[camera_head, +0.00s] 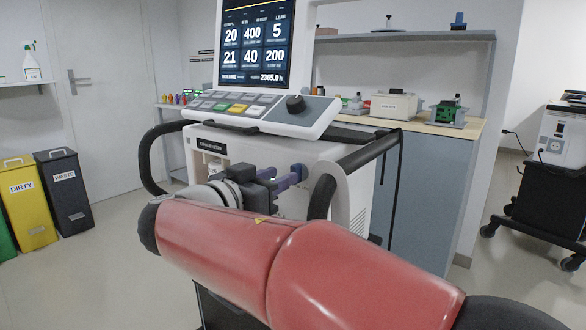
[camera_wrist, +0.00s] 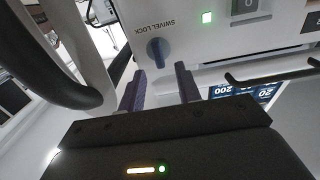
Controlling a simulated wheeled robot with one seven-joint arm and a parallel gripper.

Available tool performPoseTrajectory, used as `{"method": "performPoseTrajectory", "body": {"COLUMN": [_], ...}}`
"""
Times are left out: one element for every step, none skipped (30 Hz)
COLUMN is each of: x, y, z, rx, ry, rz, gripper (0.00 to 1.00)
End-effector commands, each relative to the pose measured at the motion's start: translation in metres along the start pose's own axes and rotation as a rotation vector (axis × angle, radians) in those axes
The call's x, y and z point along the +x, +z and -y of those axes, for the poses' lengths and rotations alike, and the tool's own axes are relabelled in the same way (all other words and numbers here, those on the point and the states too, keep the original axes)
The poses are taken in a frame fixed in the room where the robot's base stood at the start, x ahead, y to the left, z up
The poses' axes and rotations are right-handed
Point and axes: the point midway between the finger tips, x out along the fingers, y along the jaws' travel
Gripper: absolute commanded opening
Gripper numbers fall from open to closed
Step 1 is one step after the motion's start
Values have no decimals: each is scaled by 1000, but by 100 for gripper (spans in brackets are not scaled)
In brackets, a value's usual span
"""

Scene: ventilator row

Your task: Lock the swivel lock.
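The swivel lock is a blue knob (camera_wrist: 157,52) on the ventilator's white panel, under an upside-down "SWIVEL LOCK" label (camera_wrist: 154,25) in the wrist view. Its grip bar stands nearly upright in that picture, slightly tilted. My gripper (camera_wrist: 158,88) is open, with its two purple fingers apart and nothing between them. The knob shows just beyond the fingertips, between them in the picture; I see no contact.
The ventilator's screen (camera_head: 253,45) and control panel (camera_head: 262,112) stand above my gripper. A black handle loop (camera_head: 322,197) is close to the right of the gripper. A bench (camera_head: 455,125) stands behind.

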Motion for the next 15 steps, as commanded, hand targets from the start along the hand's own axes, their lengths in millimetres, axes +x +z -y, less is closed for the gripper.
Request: {"method": "performPoseTrajectory", "body": {"x": [10, 14, 20, 25, 28, 33, 35, 38, 40, 42, 43, 44, 44, 44, 44], "y": [-2, -2, -2, -2, -1, -1, -1, -1, 0, 0, 0, 0, 0, 0, 0], "z": [0, -1, -1, -1, 0, 0, 0, 0, 0, 0, 0, 0, 0, 0, 0], "rx": [-2, -2, -2, -2, -2, -2, -2, -2, -2, -2, -2, -2, -2, -2, -2], "ry": [3, 3, 2, 3, 2, 2, 1, 1, 0, 0, 0, 0, 0, 0, 0], "rz": [0, 0, 0, -1, -1, 0, 0, 0, 0, 0, 0, 0, 0, 0, 0], "gripper": [34, 34, 34, 34, 34, 34, 34, 34, 34, 34, 34, 34, 34, 34, 34]}}
